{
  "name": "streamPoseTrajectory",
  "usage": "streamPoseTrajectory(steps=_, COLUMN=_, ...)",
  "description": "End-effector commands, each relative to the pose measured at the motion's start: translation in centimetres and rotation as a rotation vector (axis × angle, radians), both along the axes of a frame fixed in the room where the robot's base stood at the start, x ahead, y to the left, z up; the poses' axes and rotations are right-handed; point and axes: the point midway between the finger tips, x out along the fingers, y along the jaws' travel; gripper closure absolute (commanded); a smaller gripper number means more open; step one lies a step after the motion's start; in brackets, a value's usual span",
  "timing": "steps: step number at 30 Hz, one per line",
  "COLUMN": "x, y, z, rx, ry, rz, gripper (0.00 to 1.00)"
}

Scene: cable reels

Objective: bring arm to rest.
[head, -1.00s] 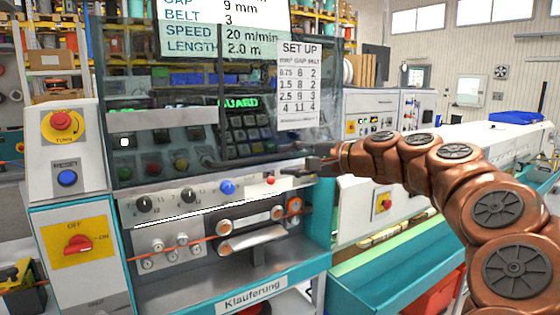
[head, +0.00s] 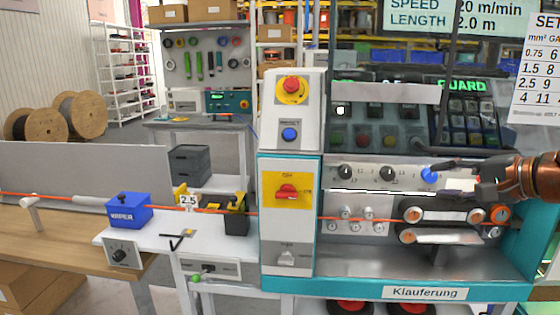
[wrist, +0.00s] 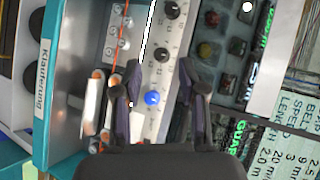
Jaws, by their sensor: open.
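My gripper (head: 462,178) is at the right side of the head view, in front of the machine's knob panel. It points left, near the blue knob (head: 429,174). In the wrist view my gripper (wrist: 158,82) has its two dark fingers apart with nothing held between them. The blue knob (wrist: 152,98) shows between and beyond the fingers; I cannot tell how far off it is. My copper-coloured arm reaches in from the right edge of the head view.
The machine has belt rollers (head: 440,214) below the panel and a clear guard above. A control column (head: 288,200) with red and blue buttons stands left of it. An orange cable runs left through a blue box (head: 127,210). Wooden reels (head: 78,115) stand at the far left.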

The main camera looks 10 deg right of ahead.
Motion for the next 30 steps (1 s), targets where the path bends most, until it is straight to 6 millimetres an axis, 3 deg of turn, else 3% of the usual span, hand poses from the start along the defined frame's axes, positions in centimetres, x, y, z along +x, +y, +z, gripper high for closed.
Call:
streamPoseTrajectory(steps=1, x=0.3, y=3.2, z=-1.1, rx=-0.041, ry=0.038, rz=0.068, gripper=0.59)
streamPoseTrajectory(steps=3, x=0.2, y=7.0, z=-3.1, rx=-0.103, ry=0.097, rz=0.156, gripper=0.59)
streamPoseTrajectory(steps=8, x=-1.7, y=15.1, z=-8.5, rx=-0.256, ry=0.238, rz=0.366, gripper=0.59)
streamPoseTrajectory(steps=12, x=-5.6, y=20.6, z=-13.9, rx=-0.411, ry=0.37, rz=0.557, gripper=0.59)
streamPoseTrajectory(steps=15, x=-9.5, y=23.2, z=-17.6, rx=-0.53, ry=0.469, rz=0.691, gripper=0.59)
streamPoseTrajectory(steps=19, x=-15.2, y=24.5, z=-22.1, rx=-0.679, ry=0.6, rz=0.855, gripper=0.59)
streamPoseTrajectory(steps=24, x=-21.5, y=23.4, z=-25.9, rx=-0.837, ry=0.74, rz=1.006, gripper=0.59)
streamPoseTrajectory(steps=30, x=-25.2, y=21.7, z=-27.6, rx=-0.927, ry=0.829, rz=1.089, gripper=0.59)
